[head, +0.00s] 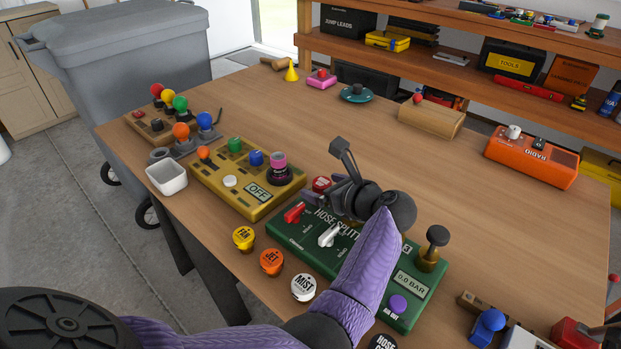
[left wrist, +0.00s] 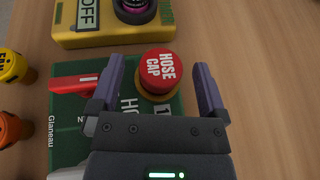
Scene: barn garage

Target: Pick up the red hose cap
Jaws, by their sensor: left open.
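The red hose cap (head: 321,184) sits at the far left corner of the green hose splitter box (head: 285,236), partly hidden behind my left gripper (head: 328,172) in the head view. In the left wrist view the red hose cap (left wrist: 160,66), with white "HOSE CAP" lettering, stands on a yellowish ring on the green box (left wrist: 75,135). My left gripper (left wrist: 158,88) is open, with one finger on either side of the cap in the picture. I see a gap on both sides and cannot tell the height between. My right gripper is not in view.
A yellow control box (head: 262,208) with knobs stands left of the splitter. Round caps marked FAN (head: 243,238), JET (head: 271,262) and MIST (head: 303,287) stand along the near edge. A brass post with a dark knob (head: 436,248) rises at the splitter's right end. The table's middle is clear.

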